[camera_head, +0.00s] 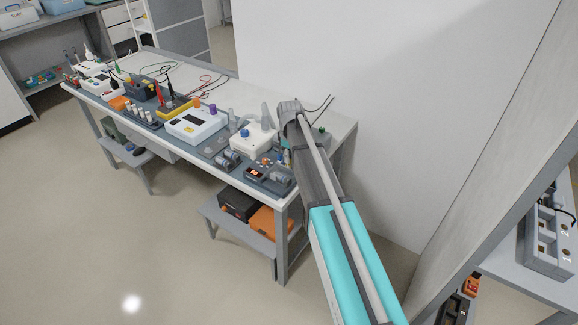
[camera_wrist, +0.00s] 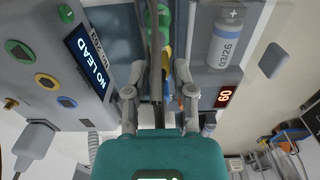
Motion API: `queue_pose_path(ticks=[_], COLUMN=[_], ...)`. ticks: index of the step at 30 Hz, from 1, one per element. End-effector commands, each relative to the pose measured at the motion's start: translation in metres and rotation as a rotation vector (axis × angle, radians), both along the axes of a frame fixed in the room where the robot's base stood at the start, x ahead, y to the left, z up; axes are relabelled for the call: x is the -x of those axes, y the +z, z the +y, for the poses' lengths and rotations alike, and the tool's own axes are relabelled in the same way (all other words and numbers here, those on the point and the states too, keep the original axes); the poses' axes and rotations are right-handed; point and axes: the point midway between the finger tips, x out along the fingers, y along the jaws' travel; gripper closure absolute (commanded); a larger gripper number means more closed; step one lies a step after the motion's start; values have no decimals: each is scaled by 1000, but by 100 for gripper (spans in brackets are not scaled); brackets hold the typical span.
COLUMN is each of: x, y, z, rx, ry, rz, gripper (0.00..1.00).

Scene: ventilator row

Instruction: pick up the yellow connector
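My gripper (camera_wrist: 159,70) shows in the wrist view with its two grey fingers apart. Between and just beyond the fingertips is a narrow yellow piece (camera_wrist: 167,58), which looks like the yellow connector. A green piece (camera_wrist: 163,16) and a dark upright rod or cable stand close to it and partly cover it. The fingers do not visibly close on anything. I cannot tell how far the yellow piece lies beyond the tips. In the head view my arm reaches over the near right end of the bench, and the gripper and connector cannot be made out there.
In the wrist view, a grey monitor reading NO LEAD (camera_wrist: 88,60) stands left. A labelled bottle (camera_wrist: 227,38) and a red number display (camera_wrist: 225,97) are right. The long bench (camera_head: 340,128) carries several devices, including a white unit (camera_head: 195,125). The floor in front is clear.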

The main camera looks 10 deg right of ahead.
Motion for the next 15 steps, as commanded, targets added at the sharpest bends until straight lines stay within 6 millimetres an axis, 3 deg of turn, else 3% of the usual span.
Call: queue_pose_path(ticks=[6,15], x=[0,0], y=[-20,-27], z=[0,0], rx=[0,0], ry=[0,0], rz=[0,0], gripper=[67,67])
